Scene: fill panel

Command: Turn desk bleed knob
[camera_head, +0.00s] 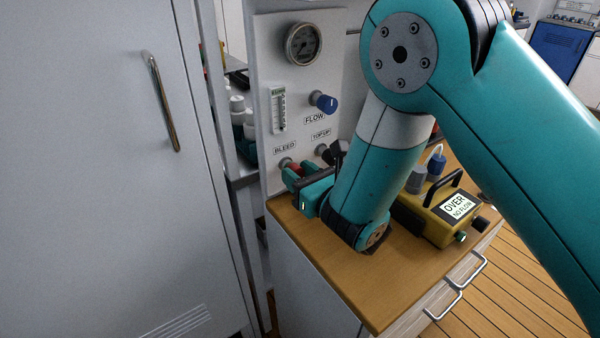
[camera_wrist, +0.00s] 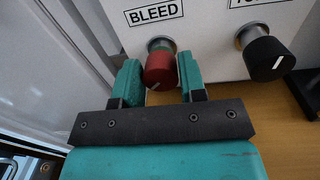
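The red bleed knob (camera_wrist: 160,70) sits on the white panel (camera_wrist: 205,40) just under the BLEED label (camera_wrist: 155,12). My gripper (camera_wrist: 160,82) is at the knob, with one teal finger on each side of it. In the wrist view the left finger is close to the knob's left side and the right finger is close to its right side. Whether either finger touches it I cannot tell. In the head view my gripper (camera_head: 293,174) reaches to the panel low down, and the red knob (camera_head: 296,167) is mostly hidden.
A black knob (camera_wrist: 265,58) is on the panel to the right of the red one. A blue FLOW knob (camera_head: 326,103) and a gauge (camera_head: 303,44) are higher up. A yellow box (camera_head: 440,215) stands on the wooden desk top (camera_head: 375,290) right of my arm.

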